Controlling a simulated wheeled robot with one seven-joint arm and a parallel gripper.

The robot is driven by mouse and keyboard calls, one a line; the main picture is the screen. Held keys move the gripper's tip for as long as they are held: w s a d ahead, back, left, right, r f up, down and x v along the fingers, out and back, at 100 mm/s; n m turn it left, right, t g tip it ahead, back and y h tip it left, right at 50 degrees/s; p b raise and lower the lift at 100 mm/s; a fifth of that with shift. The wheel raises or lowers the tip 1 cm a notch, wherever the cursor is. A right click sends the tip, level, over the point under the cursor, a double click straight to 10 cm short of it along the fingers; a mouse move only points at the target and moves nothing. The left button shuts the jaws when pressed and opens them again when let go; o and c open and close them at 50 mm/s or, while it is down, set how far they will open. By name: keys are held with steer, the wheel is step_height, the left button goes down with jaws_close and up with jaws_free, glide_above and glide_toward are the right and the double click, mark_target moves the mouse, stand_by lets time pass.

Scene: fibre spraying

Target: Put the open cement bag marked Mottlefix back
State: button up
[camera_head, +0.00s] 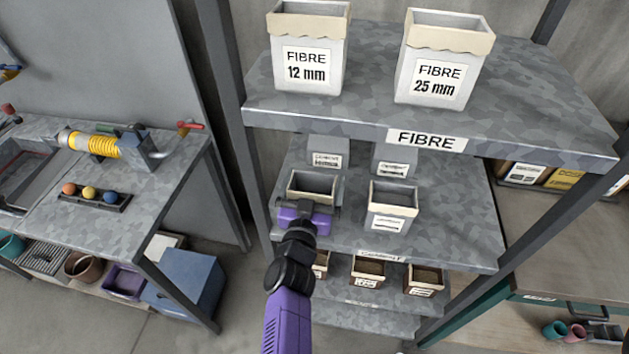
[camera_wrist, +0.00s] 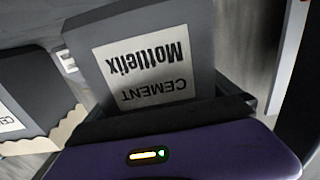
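The open cement bag marked Mottlefix (camera_head: 312,189) is the left front bag on the middle shelf, grey with a cream rim. Its label reads upside down in the wrist view (camera_wrist: 146,68). My purple gripper (camera_head: 306,210) is at the bag's front, just below its rim, with its dark fingers spread about as wide as the bag. The fingers also show in the wrist view (camera_wrist: 165,118). Whether they press on the bag's sides I cannot tell. My gripper hides the bag's lower part in the head view, so its contact with the shelf is hidden.
Another open cement bag (camera_head: 393,205) stands close to the right. Two closed bags (camera_head: 328,152) (camera_head: 395,160) stand behind. The fibre shelf (camera_head: 380,88) overhangs, bearing two fibre bags. Smaller open bags (camera_head: 368,271) stand below. A steel upright (camera_head: 228,95) is at left. The middle shelf's right side (camera_head: 458,215) is clear.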

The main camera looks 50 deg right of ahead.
steer(key=shift+r, duration=0.2)
steer(key=s+a+f+n+t+y+b, duration=0.1)
steer(key=s+a+f+n+t+y, duration=0.15)
steer(key=s+a, duration=0.8)
steer(key=s+a+f+n+t+y+b, duration=0.15)
steer(key=s+a+y, duration=0.25)
steer(key=s+a, duration=0.65)
steer(key=s+d+r+n+y, duration=0.4)
steer(key=s+r+n+y, duration=0.3)
steer(key=s, duration=0.4)
steer(key=shift+t+y, duration=0.4)
steer(key=shift+y, duration=0.35)
